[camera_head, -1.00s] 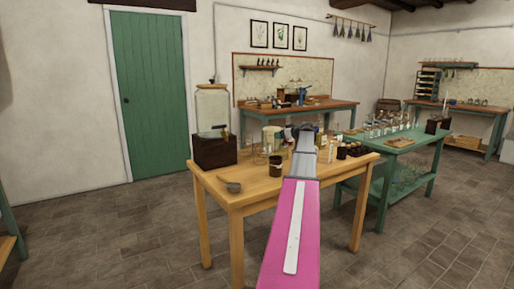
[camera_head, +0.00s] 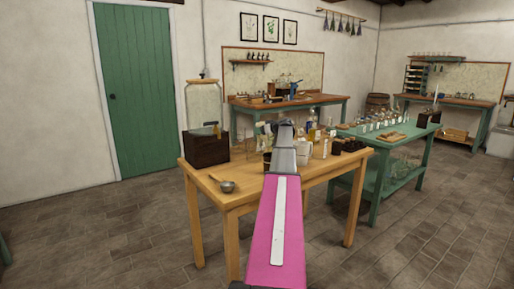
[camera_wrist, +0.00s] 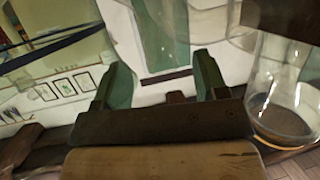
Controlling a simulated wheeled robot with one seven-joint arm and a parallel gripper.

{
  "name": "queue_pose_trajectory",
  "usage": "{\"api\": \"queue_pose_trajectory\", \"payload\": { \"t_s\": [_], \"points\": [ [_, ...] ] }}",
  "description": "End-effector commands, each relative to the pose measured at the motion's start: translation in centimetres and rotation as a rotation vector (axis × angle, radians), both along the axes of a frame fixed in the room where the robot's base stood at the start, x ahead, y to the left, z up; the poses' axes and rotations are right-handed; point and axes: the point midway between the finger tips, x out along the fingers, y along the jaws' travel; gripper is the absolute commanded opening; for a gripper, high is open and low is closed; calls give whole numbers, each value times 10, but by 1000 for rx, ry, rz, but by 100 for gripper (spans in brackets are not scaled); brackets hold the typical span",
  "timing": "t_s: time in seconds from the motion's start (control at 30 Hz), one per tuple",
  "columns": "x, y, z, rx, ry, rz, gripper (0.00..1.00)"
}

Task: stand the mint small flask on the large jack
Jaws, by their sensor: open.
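My arm reaches over the wooden table in the head view, and its end hides part of the clutter there. My gripper (camera_wrist: 163,82) shows in the wrist view with its two green fingers apart and nothing visible between them. Clear glass surrounds it in that view, with a glass vessel (camera_wrist: 285,105) close at the right. In the head view I cannot pick out the mint small flask or the large jack among the small, crowded items on the table; either may be behind my arm.
The wooden table (camera_head: 232,200) carries a small bowl (camera_head: 228,186) near its front, a dark box (camera_head: 206,149) with a big glass jar (camera_head: 204,105) at the left, and a white mug (camera_head: 304,151). A green table (camera_head: 395,153) with glassware stands behind at right. Floor in front is clear.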

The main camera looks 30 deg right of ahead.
Motion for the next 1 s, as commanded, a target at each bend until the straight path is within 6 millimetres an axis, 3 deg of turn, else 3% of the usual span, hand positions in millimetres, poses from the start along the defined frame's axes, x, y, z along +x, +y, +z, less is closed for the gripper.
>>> {"api": "queue_pose_trajectory", "payload": {
  "t_s": [0.27,0.53,0.57,0.73,0.77,1.0],
  "points": [
    [37,10,-11,0,0,1,66],
    [40,12,-12,0,0,0,66],
    [40,12,-12,0,0,0,60],
    [39,12,-12,0,0,0,5],
    [39,12,-12,0,0,0,0],
    [39,12,-11,0,0,0,0]
  ]
}}
